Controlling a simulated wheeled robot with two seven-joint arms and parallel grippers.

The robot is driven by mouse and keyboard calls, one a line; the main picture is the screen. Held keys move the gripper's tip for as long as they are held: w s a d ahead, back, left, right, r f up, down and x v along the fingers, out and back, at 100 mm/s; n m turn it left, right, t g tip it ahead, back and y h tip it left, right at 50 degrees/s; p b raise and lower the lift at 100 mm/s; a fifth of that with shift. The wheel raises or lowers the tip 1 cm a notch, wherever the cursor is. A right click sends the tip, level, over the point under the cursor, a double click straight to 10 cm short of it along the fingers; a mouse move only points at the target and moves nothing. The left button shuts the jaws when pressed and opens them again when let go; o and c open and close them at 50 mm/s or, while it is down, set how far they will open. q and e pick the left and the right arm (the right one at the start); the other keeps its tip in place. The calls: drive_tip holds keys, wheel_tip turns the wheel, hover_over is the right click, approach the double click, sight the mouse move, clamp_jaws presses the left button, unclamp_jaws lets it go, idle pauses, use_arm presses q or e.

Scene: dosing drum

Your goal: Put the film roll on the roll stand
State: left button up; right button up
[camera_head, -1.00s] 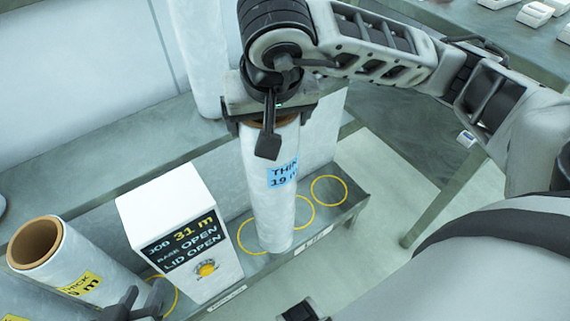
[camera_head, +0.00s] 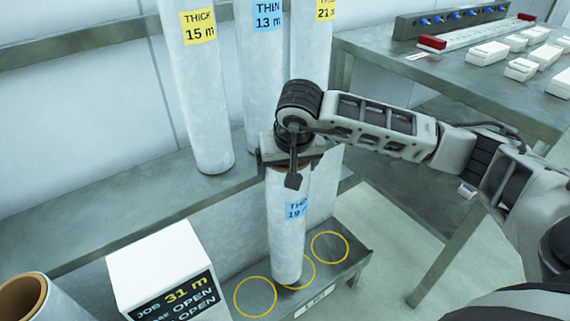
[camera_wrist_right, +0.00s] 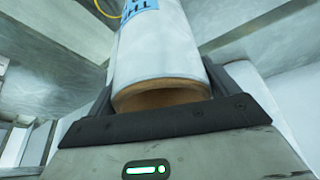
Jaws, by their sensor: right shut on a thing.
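The film roll (camera_head: 287,245) is a white upright cylinder with a blue "THIN 19 m" label. My right gripper (camera_head: 290,155) is shut on its top end. In the right wrist view the gripper (camera_wrist_right: 165,115) has its jaws on either side of the roll (camera_wrist_right: 160,50), and the brown core shows. The roll's lower end is over the middle yellow circle of a low steel stand (camera_head: 345,270), partly hiding that circle. I cannot tell whether it touches the surface. My left gripper is not in view.
A white box (camera_head: 160,262) with a display reading "JOB 31 m" is to the left. Another roll (camera_head: 45,300) with a brown core is at lower left. Tall labelled rolls (camera_head: 200,100) stand behind on a shelf. A bench (camera_head: 450,75) with white parts is at right.

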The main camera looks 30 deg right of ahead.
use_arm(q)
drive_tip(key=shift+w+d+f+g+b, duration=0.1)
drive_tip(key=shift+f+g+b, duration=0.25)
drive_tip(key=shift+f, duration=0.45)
use_arm(e)
drive_tip(key=x, duration=0.3)
drive_tip(key=shift+s+d+f, duration=0.1)
drive_tip(key=shift+s+f, duration=0.1)
drive_tip(key=shift+f, duration=0.35)
drive_tip(key=o, duration=1.8)
drive_tip(key=shift+s+f, duration=0.1)
drive_tip(key=shift+o, duration=0.2)
drive_tip(key=p+v, duration=0.2)
drive_tip(key=v, duration=1)
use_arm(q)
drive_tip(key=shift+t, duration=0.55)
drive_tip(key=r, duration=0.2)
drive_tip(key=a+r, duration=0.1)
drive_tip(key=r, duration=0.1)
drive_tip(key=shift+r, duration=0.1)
